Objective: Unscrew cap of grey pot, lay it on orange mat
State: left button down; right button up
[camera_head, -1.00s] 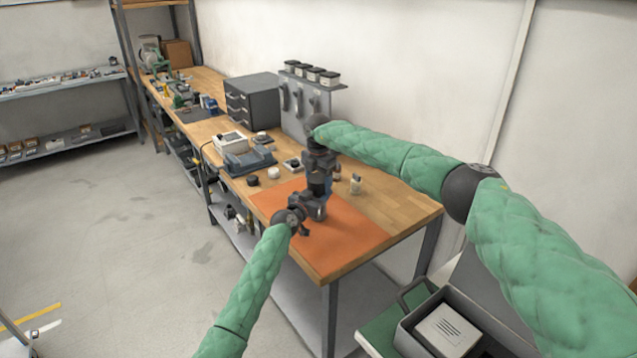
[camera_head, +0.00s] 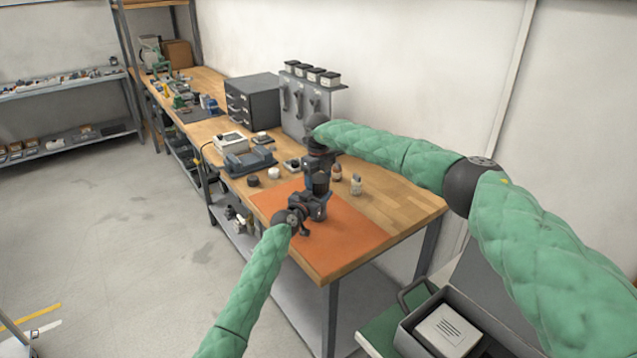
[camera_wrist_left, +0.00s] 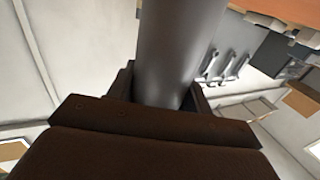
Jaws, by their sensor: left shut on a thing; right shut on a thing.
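The grey pot (camera_head: 320,185) stands above the orange mat (camera_head: 352,240), small and dark in the head view. My left gripper (camera_head: 319,200) is shut on it; the left wrist view shows its smooth grey cylinder (camera_wrist_left: 175,50) between the fingers. My right gripper (camera_head: 319,180) comes down from above and is shut at the pot's top, on the cap. The cap is hidden by the right gripper's fingers, so I cannot tell how far it is turned. The bare front and right part of the mat shows.
A dark round piece (camera_head: 253,181) and a white one (camera_head: 274,173) lie left of the mat. A reddish-brown bottle (camera_head: 337,172) and a pale bottle (camera_head: 356,184) stand behind it. A grey drawer unit (camera_head: 252,102) and tool panel (camera_head: 305,110) are farther back.

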aim_at(319, 178)
jog(key=n, duration=0.4)
jog(key=shift+w+d, duration=0.1)
jog(key=n, duration=0.6)
jog(key=shift+r, duration=0.1)
jog(key=n, duration=0.4)
pick_arm(q)
jog(key=shift+f, duration=0.1)
pick_arm(e)
jog(key=n, duration=0.5)
jog(key=shift+d, duration=0.1)
jog(key=shift+r, duration=1.1)
jog(key=shift+r, duration=2)
pick_arm(q)
jog(key=c, duration=0.5)
grip_release()
